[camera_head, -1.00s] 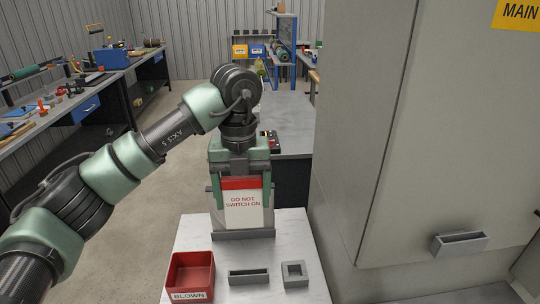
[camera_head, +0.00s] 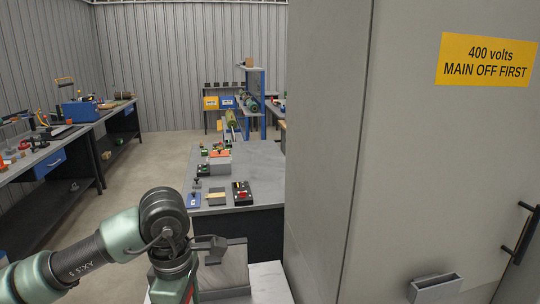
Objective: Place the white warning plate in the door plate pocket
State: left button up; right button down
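My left gripper (camera_head: 178,292) is at the bottom edge, left of a grey stand (camera_head: 228,278) on the pale table. Its fingertips are cut off by the frame. A thin red sliver of the white warning plate (camera_head: 193,295) shows at the gripper; the rest is out of view. No plate shows in the stand. The door plate pocket (camera_head: 436,289) is a grey open-topped holder on the cabinet door at lower right, and it looks empty. My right gripper is not in view.
The grey cabinet (camera_head: 390,150) fills the right side, with a yellow sign (camera_head: 487,59) and a dark door handle (camera_head: 521,235). A bench (camera_head: 262,170) with small parts stands behind my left arm. Cabinet front between gripper and pocket looks clear.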

pick_arm(q)
jog(key=s+a+f+m, duration=0.1)
jog(key=s+f+m, duration=0.1)
jog(key=s+m, duration=0.3)
jog(key=s+a+f+m, duration=0.2)
jog(key=s+m, duration=0.3)
jog(key=m, duration=0.7)
jog(key=shift+s+f, duration=0.15)
jog(key=shift+f, duration=0.45)
